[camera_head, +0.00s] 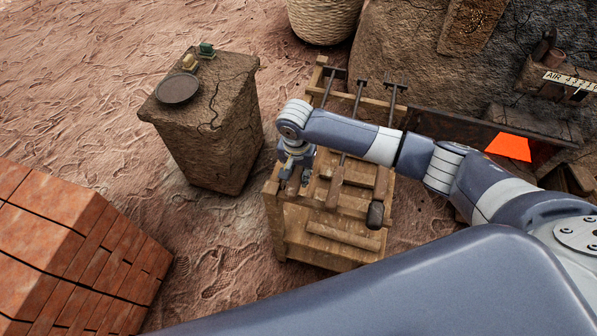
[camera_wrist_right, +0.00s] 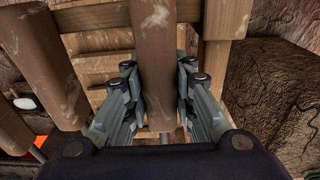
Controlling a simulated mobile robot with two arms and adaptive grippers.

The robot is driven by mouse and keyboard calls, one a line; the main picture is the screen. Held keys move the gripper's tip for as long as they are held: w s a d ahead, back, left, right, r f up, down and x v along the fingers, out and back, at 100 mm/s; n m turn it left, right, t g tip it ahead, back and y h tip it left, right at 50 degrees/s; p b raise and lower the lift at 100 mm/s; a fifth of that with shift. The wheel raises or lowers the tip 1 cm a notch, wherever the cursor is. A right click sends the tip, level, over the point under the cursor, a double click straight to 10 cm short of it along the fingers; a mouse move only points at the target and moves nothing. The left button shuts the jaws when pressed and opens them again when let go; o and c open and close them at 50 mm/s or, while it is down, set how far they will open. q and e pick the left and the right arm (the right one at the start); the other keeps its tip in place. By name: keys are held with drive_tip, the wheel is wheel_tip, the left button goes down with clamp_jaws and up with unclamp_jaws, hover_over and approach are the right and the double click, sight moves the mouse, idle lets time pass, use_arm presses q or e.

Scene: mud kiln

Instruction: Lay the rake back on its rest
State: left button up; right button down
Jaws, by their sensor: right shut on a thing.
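My right gripper (camera_head: 294,176) is at the left side of the wooden rest (camera_head: 330,230), a low timber rack. It is shut on the thick brown wooden handle of the rake (camera_wrist_right: 156,45); the right wrist view shows the fingers (camera_wrist_right: 160,85) on both sides of the handle. In the head view my gripper and arm hide much of this tool. The rake's handle is at the rack's left edge; I cannot tell whether it touches the wood. Two other long-handled tools (camera_head: 335,188) (camera_head: 376,214) lie across the rack to its right. My left gripper is not in view.
A clay pedestal (camera_head: 215,140) with a dark round plate (camera_head: 177,89) stands left of the rack. A red brick stack (camera_head: 70,250) is at lower left. The kiln with a glowing opening (camera_head: 509,147) is at right. Sandy ground between pedestal and bricks is free.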

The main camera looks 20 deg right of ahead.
drive_tip(key=shift+f, duration=0.4)
idle(0.4)
drive_tip(key=c, duration=1.3)
unclamp_jaws()
drive_tip(key=shift+s, duration=0.1)
drive_tip(key=shift+p, duration=0.35)
wheel_tip(320, 180, up, 9)
drive_tip(key=p, duration=1)
drive_tip(key=shift+a, duration=0.1)
